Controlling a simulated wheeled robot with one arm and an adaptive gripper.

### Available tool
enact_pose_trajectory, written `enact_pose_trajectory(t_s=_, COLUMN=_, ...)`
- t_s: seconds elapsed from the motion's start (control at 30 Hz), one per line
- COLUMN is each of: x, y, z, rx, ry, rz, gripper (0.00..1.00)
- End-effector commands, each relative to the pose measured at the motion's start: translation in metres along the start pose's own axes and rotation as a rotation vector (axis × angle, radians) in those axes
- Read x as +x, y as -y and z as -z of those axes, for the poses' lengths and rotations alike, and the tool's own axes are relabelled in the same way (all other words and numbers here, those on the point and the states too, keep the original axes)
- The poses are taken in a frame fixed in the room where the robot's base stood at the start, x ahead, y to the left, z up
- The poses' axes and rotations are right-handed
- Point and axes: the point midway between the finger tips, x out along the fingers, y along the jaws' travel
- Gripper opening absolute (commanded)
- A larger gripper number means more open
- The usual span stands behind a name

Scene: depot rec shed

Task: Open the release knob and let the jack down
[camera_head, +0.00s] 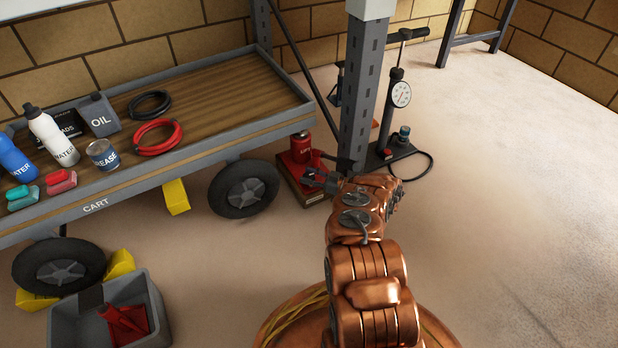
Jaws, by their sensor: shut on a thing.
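The red bottle jack (302,148) stands on a red-topped base (296,172) beside the cart's right end, next to a dark slotted post (361,95). My gripper (312,178) reaches in from the right, low against the front of the jack. Its jaws are shut at the jack's lower side, where the release knob is hidden by the fingers. The cart (210,150) has its right end close to the jack. Whether its near wheel (243,188) touches the floor I cannot tell.
A floor pump (393,115) with a gauge and hose stands right of the post. Bottles, cans and cable coils lie on the cart. The floor at right is clear.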

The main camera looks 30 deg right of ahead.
Motion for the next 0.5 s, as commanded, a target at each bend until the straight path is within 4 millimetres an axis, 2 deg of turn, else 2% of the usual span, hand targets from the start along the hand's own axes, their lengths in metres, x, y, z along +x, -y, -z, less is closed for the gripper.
enact_pose_trajectory(t_s=0.3, x=0.0011, y=0.0003, z=-0.0008, rx=0.0, ry=0.002, rz=0.001, gripper=0.12)
enact_pose_trajectory(t_s=0.33, x=0.0011, y=0.0003, z=-0.0008, rx=0.0, ry=0.001, rz=0.001, gripper=0.48)
enact_pose_trajectory(t_s=0.5, x=0.0009, y=0.0003, z=-0.0004, rx=-0.001, ry=0.0, rz=0.001, gripper=0.66)
